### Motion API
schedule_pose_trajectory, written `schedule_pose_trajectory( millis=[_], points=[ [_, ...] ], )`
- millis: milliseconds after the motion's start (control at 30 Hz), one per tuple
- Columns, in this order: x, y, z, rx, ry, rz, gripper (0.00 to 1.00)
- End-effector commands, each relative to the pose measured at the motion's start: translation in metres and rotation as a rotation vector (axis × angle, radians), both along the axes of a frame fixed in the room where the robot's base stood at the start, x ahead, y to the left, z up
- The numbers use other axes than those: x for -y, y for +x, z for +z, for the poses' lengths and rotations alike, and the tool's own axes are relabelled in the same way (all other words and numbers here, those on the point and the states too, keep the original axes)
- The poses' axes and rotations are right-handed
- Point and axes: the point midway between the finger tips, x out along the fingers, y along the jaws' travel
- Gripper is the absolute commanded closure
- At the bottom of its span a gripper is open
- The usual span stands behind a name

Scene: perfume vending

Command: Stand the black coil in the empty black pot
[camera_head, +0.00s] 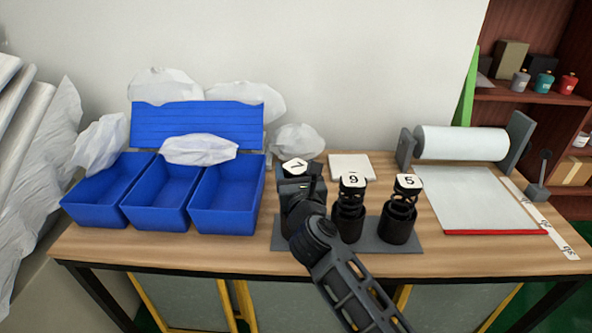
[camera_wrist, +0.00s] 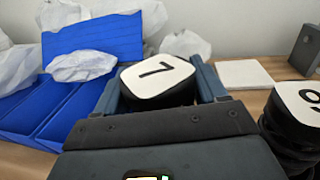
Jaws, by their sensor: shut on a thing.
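A black coil with a white top marked 7 (camera_head: 294,167) is between the fingers of my gripper (camera_head: 299,182), at the left end of the dark grey mat (camera_head: 367,235). In the wrist view the coil's white 7 top (camera_wrist: 157,76) sits between both fingers of my gripper (camera_wrist: 157,85), which is shut on it. My gripper and arm hide the coil's lower part and whatever is under it. Two more coils, marked 9 or 6 (camera_head: 353,181) and 5 (camera_head: 409,181), stand upright in black pots (camera_head: 348,227) (camera_head: 399,231) to the right.
Blue bins (camera_head: 221,215) stand left of the mat, with white plastic bags around them. A white square pad (camera_head: 351,166) lies behind the coils. A paper roll on a holder (camera_head: 462,142) stands at the right. The table's front edge is close to the mat.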

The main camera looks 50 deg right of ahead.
Motion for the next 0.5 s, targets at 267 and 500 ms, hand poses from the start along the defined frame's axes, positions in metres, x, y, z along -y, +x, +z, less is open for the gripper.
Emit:
schedule_pose_trajectory(
  millis=[267, 500],
  points=[
    [0.0001, -0.0001, 0.0003, 0.000, 0.000, 0.000, 0.07],
    [0.0002, -0.0001, -0.0003, -0.001, 0.001, 0.000, 0.00]
  ],
)
